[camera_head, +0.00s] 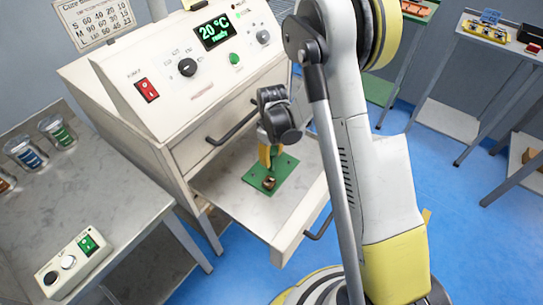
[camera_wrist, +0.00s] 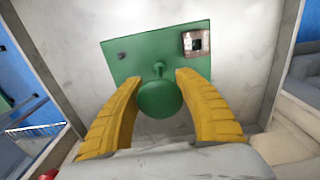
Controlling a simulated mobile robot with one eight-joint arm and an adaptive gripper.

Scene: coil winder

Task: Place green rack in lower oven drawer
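The green rack (camera_head: 272,176) lies flat on the floor of the pulled-out lower oven drawer (camera_head: 225,187). It is a flat plate with a small brown-and-dark coil-like part (camera_head: 269,182) on it. In the wrist view, the rack (camera_wrist: 125,60) shows a round green knob (camera_wrist: 160,98) on a thin post, and the part (camera_wrist: 196,43) sits near its upper right corner. My gripper (camera_head: 270,158) points down over the rack. Its yellow fingers (camera_wrist: 158,76) stand apart on either side of the knob, with room around the post. Whether they touch the knob's sides is hard to tell.
The oven (camera_head: 190,80) shows "20 °C ready" above a closed upper drawer with a handle (camera_head: 232,125). A left bench (camera_head: 100,190) holds jars (camera_head: 58,132) and a button box (camera_head: 73,262). Other tables stand at the right. Bare drawer floor surrounds the rack.

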